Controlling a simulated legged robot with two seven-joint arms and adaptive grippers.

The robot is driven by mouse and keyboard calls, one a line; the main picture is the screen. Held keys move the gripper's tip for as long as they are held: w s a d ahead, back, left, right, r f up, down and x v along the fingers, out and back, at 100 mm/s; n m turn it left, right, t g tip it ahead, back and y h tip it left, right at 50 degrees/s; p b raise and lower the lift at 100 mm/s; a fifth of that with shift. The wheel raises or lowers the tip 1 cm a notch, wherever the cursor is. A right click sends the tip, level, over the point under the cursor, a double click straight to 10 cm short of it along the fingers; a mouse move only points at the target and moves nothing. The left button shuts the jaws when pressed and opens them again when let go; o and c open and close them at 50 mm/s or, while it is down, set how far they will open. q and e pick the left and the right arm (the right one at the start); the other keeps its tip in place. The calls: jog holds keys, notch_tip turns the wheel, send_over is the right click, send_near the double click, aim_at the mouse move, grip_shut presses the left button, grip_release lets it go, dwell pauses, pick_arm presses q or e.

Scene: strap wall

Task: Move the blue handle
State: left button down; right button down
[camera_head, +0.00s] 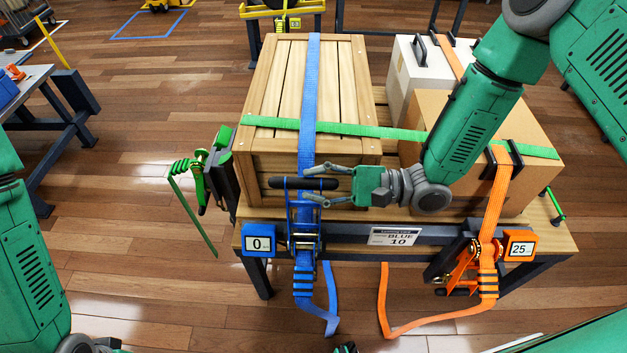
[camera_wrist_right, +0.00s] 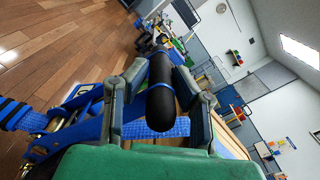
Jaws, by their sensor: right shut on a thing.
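The blue ratchet (camera_head: 304,225) sits on the front rail of the table, with a blue strap (camera_head: 311,90) running up over a wooden crate. Its handle is a black bar (camera_head: 285,184) with blue bands, lying crosswise at the top of the ratchet. My right gripper (camera_head: 318,186) comes in from the right and is shut on this bar. In the right wrist view, the black handle (camera_wrist_right: 160,95) lies between the two fingers. A small dark piece at the bottom edge of the head view may be my left gripper (camera_head: 345,348); its fingers cannot be made out.
A blue display (camera_head: 259,243) beside the ratchet reads 0. An orange ratchet (camera_head: 466,262) and a display (camera_head: 519,246) reading 25 are at the right. A sign (camera_head: 394,236) reads BLUE 10. A green ratchet (camera_head: 208,175) hangs at the left. Loose blue and orange strap ends hang in front.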

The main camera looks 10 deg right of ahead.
jog(key=shift+d+f, duration=0.1)
jog(key=shift+f, duration=0.2)
jog(key=c, duration=1.4)
grip_release()
jog(key=shift+w, duration=0.1)
jog(key=shift+s+d+r, duration=0.15)
jog(key=shift+s+d, duration=0.05)
jog(key=shift+d, duration=0.35)
jog(key=v, duration=1.1)
jog(key=shift+w, duration=0.1)
